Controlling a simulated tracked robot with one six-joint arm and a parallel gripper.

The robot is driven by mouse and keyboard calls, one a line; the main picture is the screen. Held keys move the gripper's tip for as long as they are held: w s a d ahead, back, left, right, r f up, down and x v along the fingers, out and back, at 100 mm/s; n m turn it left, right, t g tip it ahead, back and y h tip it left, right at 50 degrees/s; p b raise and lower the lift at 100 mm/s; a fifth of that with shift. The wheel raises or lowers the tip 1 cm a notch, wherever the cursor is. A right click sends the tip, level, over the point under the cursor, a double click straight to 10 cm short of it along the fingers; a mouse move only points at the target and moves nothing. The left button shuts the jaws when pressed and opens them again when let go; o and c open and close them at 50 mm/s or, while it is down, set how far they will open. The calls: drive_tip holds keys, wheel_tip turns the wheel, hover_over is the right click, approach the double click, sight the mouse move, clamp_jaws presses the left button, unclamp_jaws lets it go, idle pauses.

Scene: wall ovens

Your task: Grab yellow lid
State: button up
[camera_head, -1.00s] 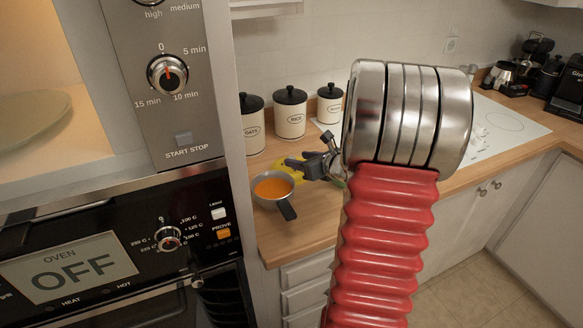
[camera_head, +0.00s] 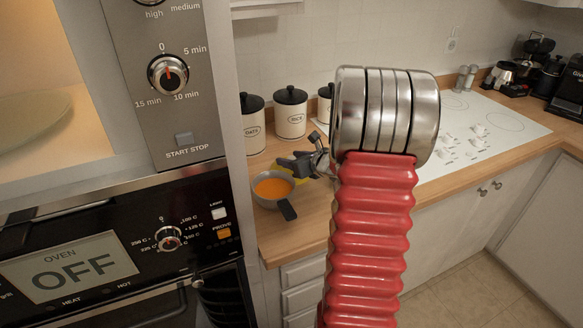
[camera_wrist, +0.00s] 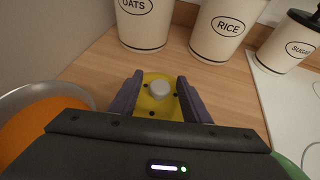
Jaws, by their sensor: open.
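The yellow lid (camera_wrist: 152,107), with a pale grey knob on top, lies on the wooden counter in the wrist view. My gripper (camera_wrist: 160,95) is open, its two dark fingers on the left and right of the lid's knob. I cannot tell whether the fingers touch the lid. In the head view my gripper (camera_head: 293,163) is low over the counter just behind the pot, and a sliver of the yellow lid (camera_head: 312,178) shows beneath it. Most of the lid is hidden there by my gripper.
A grey pot (camera_head: 268,203) of orange soup stands close to the left of my gripper. Canisters labelled OATS (camera_wrist: 143,22), RICE (camera_wrist: 222,32) and SUGAR (camera_wrist: 288,42) stand behind. A white cooktop (camera_head: 480,128) lies to the right, and the oven (camera_head: 110,265) is at left.

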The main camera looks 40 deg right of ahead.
sight(291, 158)
clamp_jaws()
idle(0.6)
drive_tip(key=shift+r, duration=0.15)
wheel_tip(291, 158, up, 10)
drive_tip(key=shift+f, duration=0.1)
idle(0.4)
idle(0.4)
